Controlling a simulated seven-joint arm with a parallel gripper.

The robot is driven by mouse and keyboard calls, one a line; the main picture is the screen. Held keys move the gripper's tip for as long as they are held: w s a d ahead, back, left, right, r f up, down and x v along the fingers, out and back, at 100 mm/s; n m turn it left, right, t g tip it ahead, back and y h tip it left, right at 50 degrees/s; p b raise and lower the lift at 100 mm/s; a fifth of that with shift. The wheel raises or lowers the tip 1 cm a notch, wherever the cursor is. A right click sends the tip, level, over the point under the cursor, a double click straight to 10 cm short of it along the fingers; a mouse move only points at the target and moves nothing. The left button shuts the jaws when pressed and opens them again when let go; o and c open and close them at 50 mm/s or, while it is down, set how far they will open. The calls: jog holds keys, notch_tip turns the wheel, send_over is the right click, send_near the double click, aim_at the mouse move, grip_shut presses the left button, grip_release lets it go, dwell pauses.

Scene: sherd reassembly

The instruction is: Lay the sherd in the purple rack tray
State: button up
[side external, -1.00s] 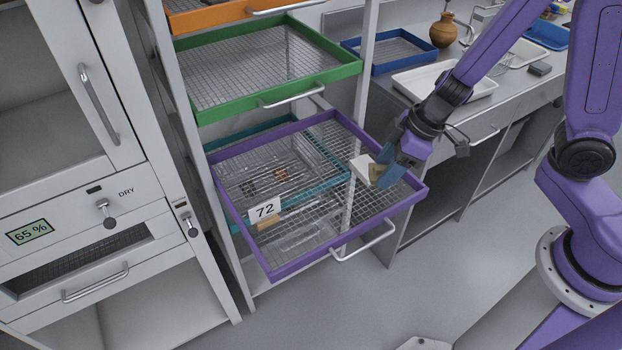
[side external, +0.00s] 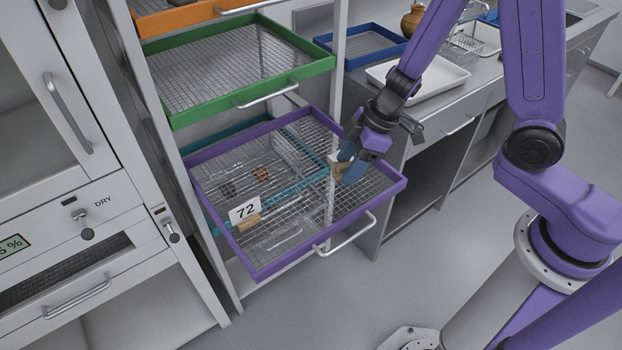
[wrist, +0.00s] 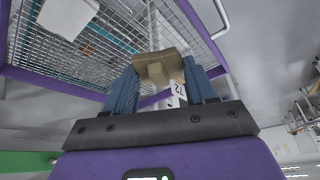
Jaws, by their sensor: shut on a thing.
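The purple rack tray (side external: 294,262) is pulled out of the rack and has a wire mesh floor. My gripper (side external: 347,166) is over its right part, tilted, with blue fingers. It is shut on a tan sherd (side external: 336,164), which looks held above the mesh; the exact gap cannot be told. In the wrist view my gripper (wrist: 163,88) has the brown-tan sherd (wrist: 160,67) between its fingertips, with mesh behind it. A "72" card (side external: 245,209) stands by a small wooden block towards the tray's front left.
Two small pieces, one dark (side external: 229,190) and one reddish (side external: 260,174), show in the tray area; which level they lie on is unclear. A teal tray (side external: 197,210) is below, a green tray (side external: 176,120) above. A counter with a white tray (side external: 440,76) stands right.

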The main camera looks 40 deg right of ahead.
aim_at(305, 191)
jog(key=w+a+f, duration=0.1)
jog(key=w+f, duration=0.1)
jog(key=w+a+f, duration=0.1)
jog(key=w+f, duration=0.1)
jog(key=w, duration=0.1)
jog(key=w+f, duration=0.2)
jog(key=shift+w+a+f, duration=0.15)
jog(key=shift+w+a, duration=0.15)
jog(key=shift+a, duration=0.1)
jog(key=shift+w+a+f, duration=0.3)
jog(key=shift+w+f, duration=0.35)
jog(key=shift+f, duration=1.65)
jog(key=shift+f, duration=0.15)
jog(key=o, duration=1.1)
jog(key=shift+c, duration=0.2)
jog(key=v, duration=1.2)
